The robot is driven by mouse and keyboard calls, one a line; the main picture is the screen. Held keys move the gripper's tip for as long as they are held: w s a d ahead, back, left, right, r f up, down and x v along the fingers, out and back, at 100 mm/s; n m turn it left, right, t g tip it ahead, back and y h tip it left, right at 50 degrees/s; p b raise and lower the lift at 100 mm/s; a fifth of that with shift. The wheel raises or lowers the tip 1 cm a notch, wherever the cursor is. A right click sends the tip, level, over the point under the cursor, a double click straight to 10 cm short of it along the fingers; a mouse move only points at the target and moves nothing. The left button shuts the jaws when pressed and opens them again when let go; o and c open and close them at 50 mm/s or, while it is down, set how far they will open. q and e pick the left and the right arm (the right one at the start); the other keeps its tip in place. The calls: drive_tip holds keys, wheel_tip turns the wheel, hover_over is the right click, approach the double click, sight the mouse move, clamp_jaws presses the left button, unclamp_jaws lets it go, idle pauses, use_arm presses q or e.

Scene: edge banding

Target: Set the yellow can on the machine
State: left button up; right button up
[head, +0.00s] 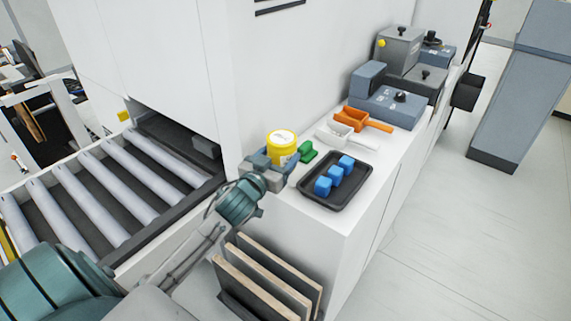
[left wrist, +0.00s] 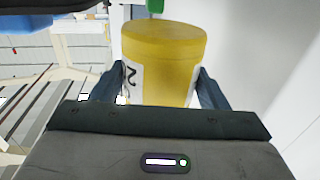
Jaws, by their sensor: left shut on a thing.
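The can is upright at the near left corner of the machine's white top (head: 323,214). I cannot tell whether its base touches that top. In the left wrist view the can (left wrist: 164,62) sits between the two fingers (left wrist: 158,88), and its lower part is hidden behind the gripper body. My right gripper is not in view.
Boards (head: 262,285) stand below in front; rollers (head: 110,198) run left.

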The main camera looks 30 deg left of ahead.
use_arm(q)
drive_tip(key=shift+f, duration=2)
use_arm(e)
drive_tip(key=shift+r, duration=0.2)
use_arm(q)
drive_tip(key=o, duration=1.3)
drive_tip(key=shift+f, duration=0.1)
drive_tip(key=shift+c, duration=0.2)
drive_tip(key=s+b, duration=0.1)
drive_tip(key=s, duration=0.3)
drive_tip(key=s+b, duration=0.1)
drive_tip(key=s, duration=0.3)
drive_tip(key=s+d+b, duration=0.1)
drive_tip(key=s, duration=0.3)
drive_tip(key=shift+b, duration=0.3)
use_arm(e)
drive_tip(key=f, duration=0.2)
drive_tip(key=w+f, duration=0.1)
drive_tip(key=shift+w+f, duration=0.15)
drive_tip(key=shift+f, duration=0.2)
